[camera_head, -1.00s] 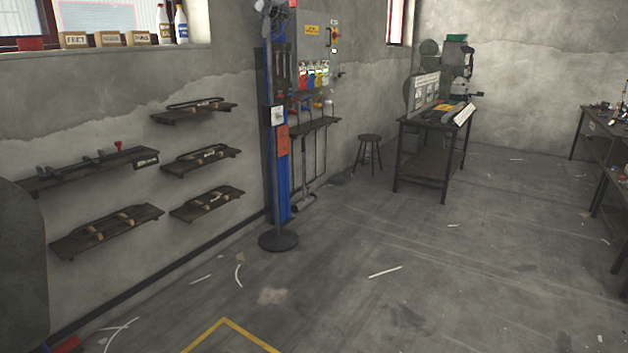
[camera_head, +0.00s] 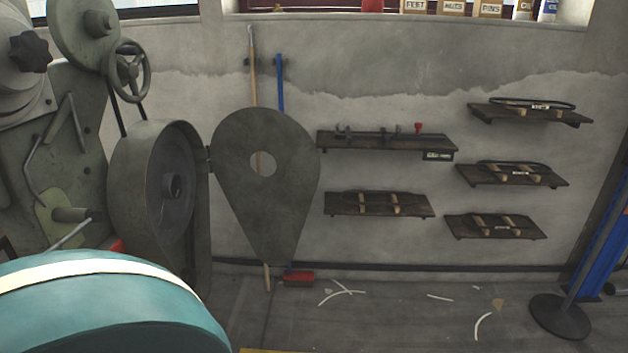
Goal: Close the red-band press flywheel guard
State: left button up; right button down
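A grey-green press (camera_head: 60,150) stands at the left. Its round flywheel housing (camera_head: 125,195) is uncovered, and the flywheel hub (camera_head: 173,187) shows inside. The teardrop-shaped flywheel guard (camera_head: 275,205), a dark grey plate with a round hole, is swung open. It hangs from a hinge (camera_head: 209,158) at the housing's right edge and faces me. A small red patch (camera_head: 117,247) shows low on the press. I cannot tell whether it is part of a red band. Neither gripper is in view.
A large rounded teal shape with a cream band covers the lower left; I cannot tell what it belongs to. Wall shelves (camera_head: 385,142) are right of the guard. A red-headed broom (camera_head: 298,279) stands behind it. A blue post (camera_head: 590,255) stands far right. Floor ahead is mostly clear.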

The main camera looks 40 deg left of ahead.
aim_at(272, 211)
jog(key=i+u, duration=0.3)
jog(key=u, duration=0.15)
jog(key=i+l+u, duration=0.15)
jog(key=u, duration=0.3)
jog(key=i+l+u, duration=0.25)
jog(key=u, duration=0.2)
jog(key=i, duration=0.1)
